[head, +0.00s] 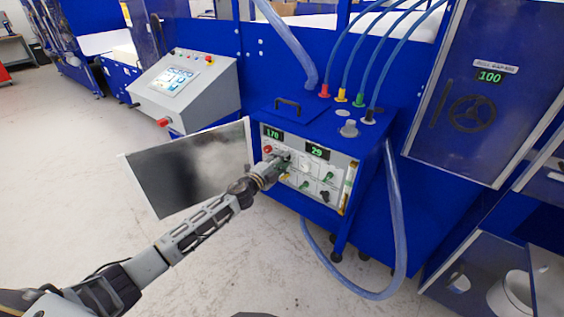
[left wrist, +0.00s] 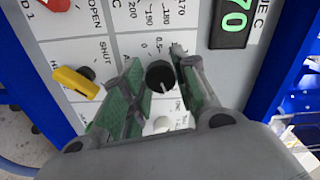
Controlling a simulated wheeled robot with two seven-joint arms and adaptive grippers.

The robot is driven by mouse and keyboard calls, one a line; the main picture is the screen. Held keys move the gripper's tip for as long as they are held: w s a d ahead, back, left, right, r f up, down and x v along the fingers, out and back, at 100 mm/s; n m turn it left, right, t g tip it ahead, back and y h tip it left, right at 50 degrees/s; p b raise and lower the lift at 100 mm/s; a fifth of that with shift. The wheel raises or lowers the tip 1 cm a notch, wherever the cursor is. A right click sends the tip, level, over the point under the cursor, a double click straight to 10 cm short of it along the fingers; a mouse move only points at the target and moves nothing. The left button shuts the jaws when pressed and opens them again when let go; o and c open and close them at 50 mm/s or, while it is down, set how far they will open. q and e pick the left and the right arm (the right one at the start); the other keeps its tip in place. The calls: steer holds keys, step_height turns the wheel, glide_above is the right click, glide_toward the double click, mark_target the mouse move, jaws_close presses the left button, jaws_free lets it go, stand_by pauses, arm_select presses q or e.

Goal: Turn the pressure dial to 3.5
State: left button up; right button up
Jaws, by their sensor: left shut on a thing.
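A round black dial (left wrist: 160,75) with a pale pointer line sits on the white control panel in the left wrist view. Small scale marks, including 0.5, show beside it; the exact setting is too small to read. My left gripper (left wrist: 157,64) is shut on this dial, one green-padded finger on each side. In the head view my left gripper (head: 274,169) is at the upper left of the panel (head: 333,172) of the blue machine and hides the dial. My right gripper is not in view.
Green displays read 170 (head: 272,133) and 29 (head: 317,151). A yellow lever (left wrist: 76,82) lies left of the fingers in the wrist view. An open panel door (head: 190,165) stands left of my arm. A clear hose (head: 398,220) loops at the right.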

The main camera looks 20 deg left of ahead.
arm_select(q)
steer(key=shift+m, duration=1.7)
steer(key=o, duration=1)
steer(key=shift+s, duration=0.15)
steer(key=v, duration=1.1)
steer(key=shift+s, duration=0.35)
steer(key=shift+a, duration=0.1)
